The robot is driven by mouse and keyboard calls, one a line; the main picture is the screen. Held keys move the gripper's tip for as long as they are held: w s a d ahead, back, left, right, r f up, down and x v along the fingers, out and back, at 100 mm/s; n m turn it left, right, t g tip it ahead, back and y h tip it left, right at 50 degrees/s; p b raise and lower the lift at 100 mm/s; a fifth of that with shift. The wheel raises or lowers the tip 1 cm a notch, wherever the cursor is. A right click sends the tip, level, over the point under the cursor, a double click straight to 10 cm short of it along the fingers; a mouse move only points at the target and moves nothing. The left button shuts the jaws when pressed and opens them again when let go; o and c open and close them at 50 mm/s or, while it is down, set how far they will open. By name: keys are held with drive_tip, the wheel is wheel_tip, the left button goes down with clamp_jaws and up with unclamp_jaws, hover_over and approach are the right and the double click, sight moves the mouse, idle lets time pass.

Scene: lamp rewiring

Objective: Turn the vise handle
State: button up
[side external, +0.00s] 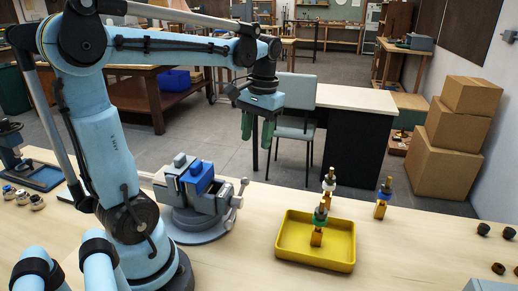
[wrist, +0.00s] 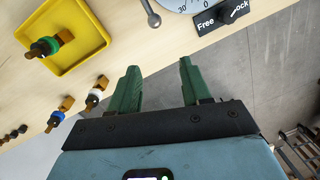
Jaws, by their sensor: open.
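The grey vise (side external: 198,200) with blue jaw parts stands on the workbench, right of my arm's base. Its handle (side external: 239,192) is a thin bar with ball ends on the vise's right side. In the wrist view, one ball-ended handle bar (wrist: 152,16) shows at the top edge, with part of the vise's round base scale and a lever (wrist: 234,12) by a "Free" label. The rest of the vise is out of that view. My gripper (side external: 257,126) has green fingers. It is open and empty, above and right of the vise, apart from the handle. It also shows in the wrist view (wrist: 162,85).
A yellow tray (side external: 345,262) holds one lamp socket (side external: 317,238). Two more sockets (side external: 329,180) (side external: 382,205) stand behind it. Small dark knobs (side external: 497,268) lie at the right. Bench between vise and tray is clear. A chair (side external: 292,100) stands beyond the bench.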

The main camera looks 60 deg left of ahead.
sight(245, 182)
drive_tip(key=shift+s+d+f+n, duration=0.2)
drive_tip(key=shift+s+f+n, duration=0.65)
drive_tip(key=shift+f, duration=1.15)
drive_tip(key=shift+s+d+f+n, duration=0.15)
drive_tip(key=shift+s+f+n, duration=0.3)
drive_tip(key=shift+f+n, duration=1.2)
drive_tip(key=shift+s+d+f+n, duration=0.2)
drive_tip(key=shift+s+f+n, duration=0.45)
drive_tip(key=shift+f, duration=1.75)
clamp_jaws()
